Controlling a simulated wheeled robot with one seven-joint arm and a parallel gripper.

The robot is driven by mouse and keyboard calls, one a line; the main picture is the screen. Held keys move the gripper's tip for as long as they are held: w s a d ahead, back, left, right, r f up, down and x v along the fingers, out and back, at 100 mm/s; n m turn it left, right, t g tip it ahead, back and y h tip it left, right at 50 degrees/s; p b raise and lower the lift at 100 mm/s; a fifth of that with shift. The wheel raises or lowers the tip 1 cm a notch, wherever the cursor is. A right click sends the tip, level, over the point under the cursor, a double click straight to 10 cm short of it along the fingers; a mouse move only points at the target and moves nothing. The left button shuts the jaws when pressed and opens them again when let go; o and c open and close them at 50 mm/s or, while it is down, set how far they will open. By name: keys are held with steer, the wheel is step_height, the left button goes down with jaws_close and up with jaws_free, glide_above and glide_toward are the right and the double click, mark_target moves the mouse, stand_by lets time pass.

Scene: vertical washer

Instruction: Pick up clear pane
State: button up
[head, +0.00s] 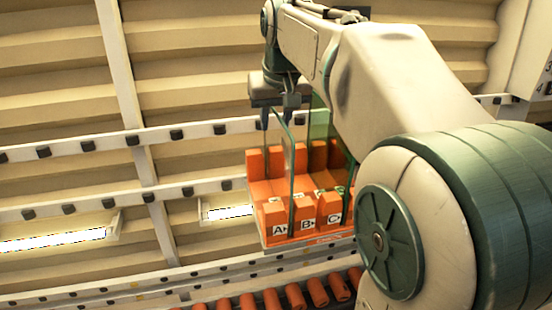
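An orange rack (276,219) stands at the centre, with front blocks labelled A, B and C. A clear pane (291,165) with greenish edges stands upright at its left part, by labels A and B. Another glassy pane (350,185) stands at the right by label C, partly behind my arm. A greener pane (319,122) shows further back. My gripper (278,115) points down at the top of the left clear pane. Its fingers look spread with a gap between them. I cannot tell whether they touch the pane.
White rails (185,133) with dark knobs run across behind the rack. A roller conveyor (295,297) with orange rollers lies below it. My large arm covers the right side of the view.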

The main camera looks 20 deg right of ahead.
steer(key=shift+w+f, duration=0.1)
steer(key=shift+f, duration=0.3)
steer(key=shift+f, duration=0.25)
stand_by(0.4)
jaws_close()
steer(key=shift+r, duration=0.1)
stand_by(1.2)
